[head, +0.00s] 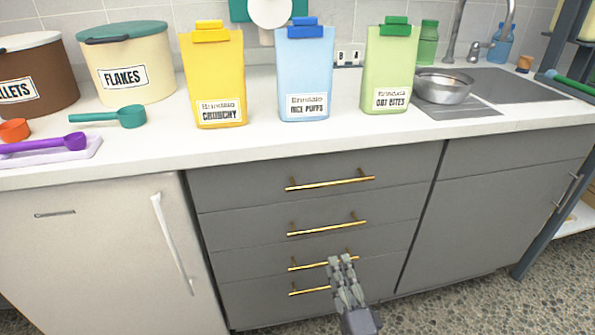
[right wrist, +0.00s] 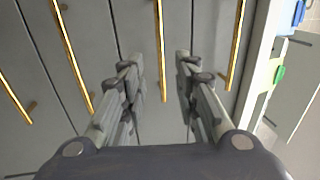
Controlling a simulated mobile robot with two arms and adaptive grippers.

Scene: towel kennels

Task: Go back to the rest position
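My right gripper (head: 341,262) is in front of the lower grey drawers in the head view. In the right wrist view its two fingers (right wrist: 158,62) are apart with nothing held between them. Behind them is the grey drawer front with gold bar handles, one handle (right wrist: 161,50) lying in line with the gap. I cannot tell how far the fingertips are from that handle. My left gripper is not in view.
A white counter (head: 160,152) runs above the drawers (head: 250,190), which look shut. It holds a yellow box (head: 213,80), a blue box (head: 304,75), a green box (head: 389,70), tubs, scoops and a metal bowl (head: 442,88). The speckled floor (head: 450,303) is clear at lower right.

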